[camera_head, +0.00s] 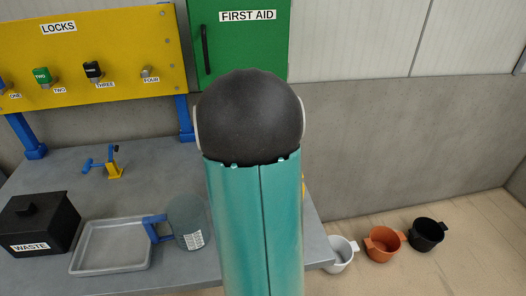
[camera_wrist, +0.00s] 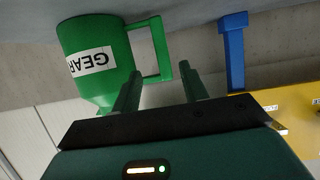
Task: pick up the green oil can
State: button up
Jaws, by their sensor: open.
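The green oil can (camera_wrist: 95,55) shows in the wrist view, which is upside down. It has a white label reading "GEAR" and a squared green handle (camera_wrist: 163,50) on its right side. My gripper (camera_wrist: 160,70) is open, with its two green fingers pointing at the can. The handle's outer bar appears between the fingertips in the picture; I cannot tell whether it is between them in depth. In the head view the green can is not seen, and my arm covers the middle of that view.
A grey can with a blue handle (camera_head: 187,228) stands on the workbench (camera_head: 60,165) beside a grey tray (camera_head: 85,250) and a black waste box (camera_head: 38,222). A yellow locks board (camera_head: 110,35) stands behind. White, orange (camera_head: 384,243) and black pots sit on the floor at right.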

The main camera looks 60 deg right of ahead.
jog(key=x, duration=0.9)
jog(key=shift+w+d+r, duration=0.1)
jog(key=shift+w, duration=0.25)
grip_shut()
jog(key=shift+r, duration=0.1)
